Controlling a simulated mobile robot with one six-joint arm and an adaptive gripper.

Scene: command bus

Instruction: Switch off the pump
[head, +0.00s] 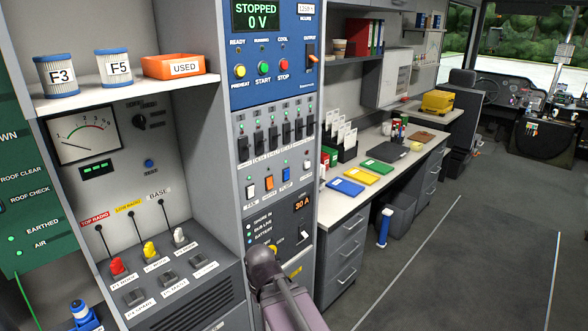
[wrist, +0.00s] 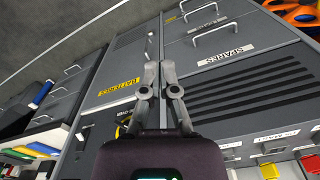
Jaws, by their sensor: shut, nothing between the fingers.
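A row of coloured rocker switches is on the grey column panel in the head view. The blue rocker (head: 286,174) has a small label below it that seems to read PUMP, too small to be sure. A white rocker and an orange rocker (head: 269,183) are to its left, and another white rocker is to its right. My gripper (wrist: 159,70) is shut and empty in the wrist view, its fingers in front of the grey drawer and door fronts. In the head view my arm rises at the bottom centre, below the switch row; the fingertips cannot be made out there.
Black breakers (head: 272,139) sit above the rockers, and a 30 A display (head: 303,202) is below. A blue panel (head: 273,50) reads STOPPED 0 V. Levers (head: 148,250) stand on the left console.

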